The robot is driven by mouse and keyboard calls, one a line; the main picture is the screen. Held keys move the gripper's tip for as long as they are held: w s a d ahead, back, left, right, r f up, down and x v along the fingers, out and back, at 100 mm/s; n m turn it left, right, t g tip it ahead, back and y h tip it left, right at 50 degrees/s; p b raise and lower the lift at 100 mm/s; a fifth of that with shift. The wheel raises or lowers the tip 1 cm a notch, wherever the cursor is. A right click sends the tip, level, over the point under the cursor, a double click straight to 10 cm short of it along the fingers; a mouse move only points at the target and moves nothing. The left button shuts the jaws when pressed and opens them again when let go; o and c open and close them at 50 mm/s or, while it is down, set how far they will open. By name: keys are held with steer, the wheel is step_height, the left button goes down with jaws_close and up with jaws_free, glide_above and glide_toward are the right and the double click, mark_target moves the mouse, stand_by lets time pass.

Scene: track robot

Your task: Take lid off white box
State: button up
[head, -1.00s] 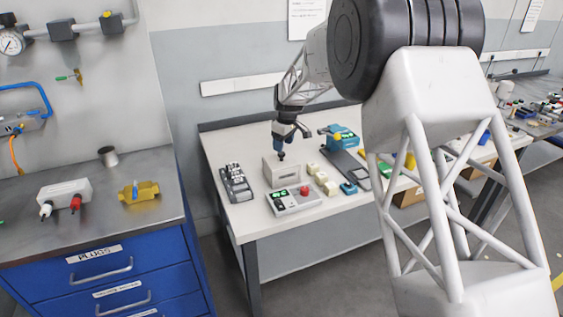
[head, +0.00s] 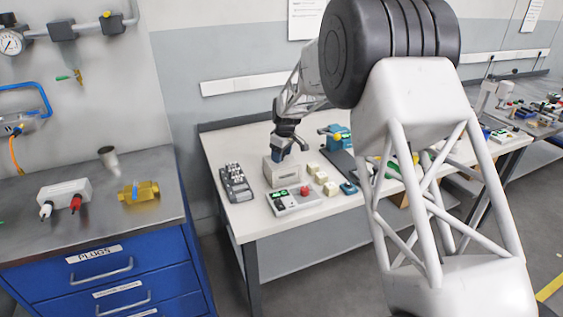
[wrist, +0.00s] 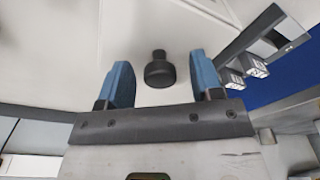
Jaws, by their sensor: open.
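The white box (head: 281,172) stands on the white workbench in the head view, behind a grey panel with a red button. Its black knob (wrist: 159,71) shows in the wrist view, on a pale surface. My gripper (head: 284,153) is at the top of the box in the head view. In the wrist view my gripper (wrist: 160,78) is open, with one blue finger on each side of the knob in the picture. A gap shows on both sides and nothing is held. I cannot tell whether the fingertips reach down to the knob's level. The knob is hidden in the head view.
A grey switch block (head: 235,183) stands left of the box. The button panel (head: 293,200) is in front, and several cream blocks (head: 321,177) are close on the right. A blue drawer cabinet (head: 105,275) stands at the left.

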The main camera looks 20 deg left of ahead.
steer(key=shift+c, duration=0.4)
steer(key=c, duration=0.9)
steer(key=shift+r, duration=0.1)
steer(key=shift+r, duration=0.75)
step_height(320, 180, up, 2)
steer(key=shift+r, duration=0.1)
steer(key=s+d, duration=0.3)
steer(key=s, duration=0.1)
steer(key=s+d, duration=0.3)
steer(key=s, duration=0.2)
steer(key=s+d+r, duration=0.1)
steer(key=s+d, duration=0.1)
steer(key=s, duration=0.2)
steer(key=shift+s+d, duration=0.15)
steer(key=shift+d, duration=0.25)
